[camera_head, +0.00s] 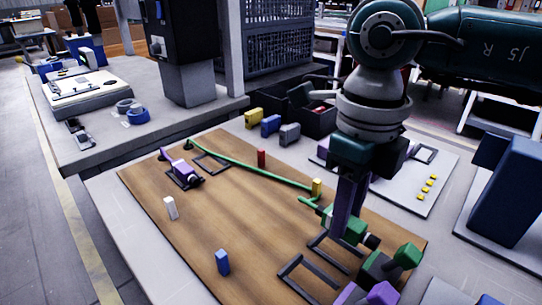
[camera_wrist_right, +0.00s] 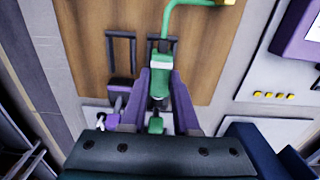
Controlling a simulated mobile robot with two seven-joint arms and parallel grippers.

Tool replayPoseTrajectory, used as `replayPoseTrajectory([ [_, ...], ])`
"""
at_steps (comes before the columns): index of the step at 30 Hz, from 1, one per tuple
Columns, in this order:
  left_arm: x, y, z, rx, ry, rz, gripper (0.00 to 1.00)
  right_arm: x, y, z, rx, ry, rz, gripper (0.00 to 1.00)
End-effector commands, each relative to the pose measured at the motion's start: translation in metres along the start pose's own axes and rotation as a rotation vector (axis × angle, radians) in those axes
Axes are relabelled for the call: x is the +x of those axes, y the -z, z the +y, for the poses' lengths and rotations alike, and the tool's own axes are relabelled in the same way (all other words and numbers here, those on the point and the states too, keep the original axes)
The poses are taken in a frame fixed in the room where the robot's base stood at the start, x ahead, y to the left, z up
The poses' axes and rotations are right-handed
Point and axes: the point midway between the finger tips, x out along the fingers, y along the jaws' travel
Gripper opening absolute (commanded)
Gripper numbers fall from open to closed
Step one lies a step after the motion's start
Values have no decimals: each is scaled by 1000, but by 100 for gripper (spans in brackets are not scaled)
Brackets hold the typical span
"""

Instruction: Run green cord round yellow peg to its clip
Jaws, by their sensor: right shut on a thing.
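A green cord (camera_head: 245,168) runs across a brown board (camera_head: 225,215) from a dark anchor (camera_head: 188,146) to the yellow peg (camera_head: 317,186). It bends beside the peg, then leads to a green plug (camera_head: 351,229); whether it wraps the peg I cannot tell. In the wrist view, the cord (camera_wrist_right: 190,3) reaches the yellow peg (camera_wrist_right: 229,2) at the top edge. My right gripper (camera_head: 342,212) is shut on the plug (camera_wrist_right: 160,78), pointing down, near the board's near-right edge. A green block (camera_head: 408,255), possibly the clip, sits beyond that edge. My left gripper is not in view.
Red (camera_head: 261,158), white (camera_head: 170,207) and blue (camera_head: 222,262) pegs stand on the board. A purple plug (camera_head: 182,171) lies at its far left. Black frames (camera_head: 300,282) are near the right gripper. A dark blue box (camera_head: 510,185) stands at right.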

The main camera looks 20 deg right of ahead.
Motion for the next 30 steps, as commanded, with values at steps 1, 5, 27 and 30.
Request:
replayPoseTrajectory([
  [1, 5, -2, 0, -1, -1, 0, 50, 5, 0, 0, 0, 0, 0, 0],
  [5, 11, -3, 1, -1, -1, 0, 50, 13, 0, 0, 0, 0, 0, 0],
  [27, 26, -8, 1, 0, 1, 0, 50, 32, 0, 0, 1, 0, -1, 0],
  [30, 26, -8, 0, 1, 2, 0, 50, 32, 0, 0, 1, 0, -1, 0],
])
